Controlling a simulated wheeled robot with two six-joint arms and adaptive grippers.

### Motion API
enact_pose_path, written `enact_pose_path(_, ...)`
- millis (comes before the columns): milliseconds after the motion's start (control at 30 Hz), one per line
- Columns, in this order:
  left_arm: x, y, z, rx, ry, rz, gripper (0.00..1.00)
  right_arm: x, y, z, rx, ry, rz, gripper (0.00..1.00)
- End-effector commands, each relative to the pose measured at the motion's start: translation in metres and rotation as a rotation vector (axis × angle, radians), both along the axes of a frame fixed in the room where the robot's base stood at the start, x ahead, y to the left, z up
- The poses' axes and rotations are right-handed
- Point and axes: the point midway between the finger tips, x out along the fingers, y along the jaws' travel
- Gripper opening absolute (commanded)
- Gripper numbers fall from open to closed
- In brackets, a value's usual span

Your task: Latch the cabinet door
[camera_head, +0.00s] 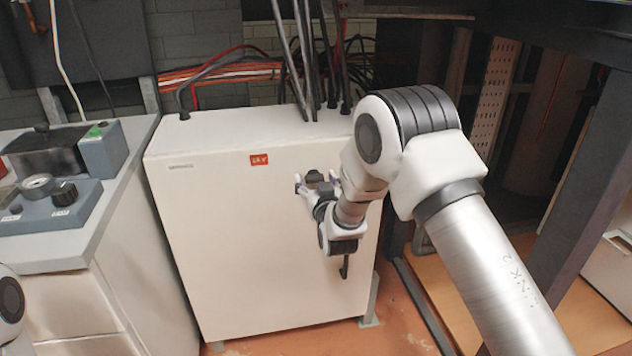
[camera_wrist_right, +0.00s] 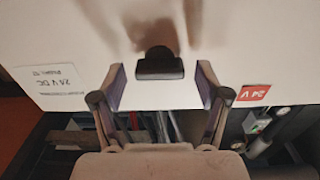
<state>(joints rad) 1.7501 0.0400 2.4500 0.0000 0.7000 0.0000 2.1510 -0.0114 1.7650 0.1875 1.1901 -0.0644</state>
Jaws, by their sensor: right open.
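The white cabinet (camera_head: 250,250) stands in the middle of the head view, and its front door looks flush with the body. A dark latch knob (camera_head: 314,176) sticks out of the upper right part of the door. In the right wrist view the knob (camera_wrist_right: 159,64) is a black block centred ahead of the fingers. My right gripper (camera_head: 317,185) is open at the door front. Its fingertips (camera_wrist_right: 161,74) lie on either side of the knob with gaps; I cannot tell how deep they reach. My left gripper is out of view; only a bit of my left arm shows.
A red 24 V label (camera_head: 259,160) is on the door. Cables (camera_head: 300,60) rise from the cabinet top. A grey bench with instruments (camera_head: 60,195) stands close on the left. Dark metal posts (camera_head: 590,170) stand on the right. A dark bar (camera_head: 345,266) shows below my right wrist.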

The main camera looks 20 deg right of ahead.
Motion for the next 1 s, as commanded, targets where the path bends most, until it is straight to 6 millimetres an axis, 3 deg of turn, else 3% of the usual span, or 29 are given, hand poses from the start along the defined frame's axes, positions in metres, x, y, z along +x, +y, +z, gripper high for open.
enact_pose_path(67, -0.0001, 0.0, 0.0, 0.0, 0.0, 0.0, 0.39, -0.0002, -0.0001, -0.0001, 0.0, 0.0, 0.0, 0.71)
enact_pose_path(200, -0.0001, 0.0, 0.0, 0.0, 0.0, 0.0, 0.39, -0.0004, 0.0001, -0.0001, 0.0, 0.0, 0.0, 0.22)
enact_pose_path(233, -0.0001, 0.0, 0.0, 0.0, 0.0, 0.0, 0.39, -0.0004, 0.0001, -0.0001, 0.0, 0.0, 0.0, 0.15)
enact_pose_path(667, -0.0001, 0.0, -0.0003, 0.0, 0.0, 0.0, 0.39, -0.0005, -0.0002, -0.0002, 0.041, -0.007, 0.0, 0.15)
enact_pose_path(1000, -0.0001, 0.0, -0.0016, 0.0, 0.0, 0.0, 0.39, -0.0008, -0.0013, -0.0007, 0.245, -0.041, -0.001, 0.15)
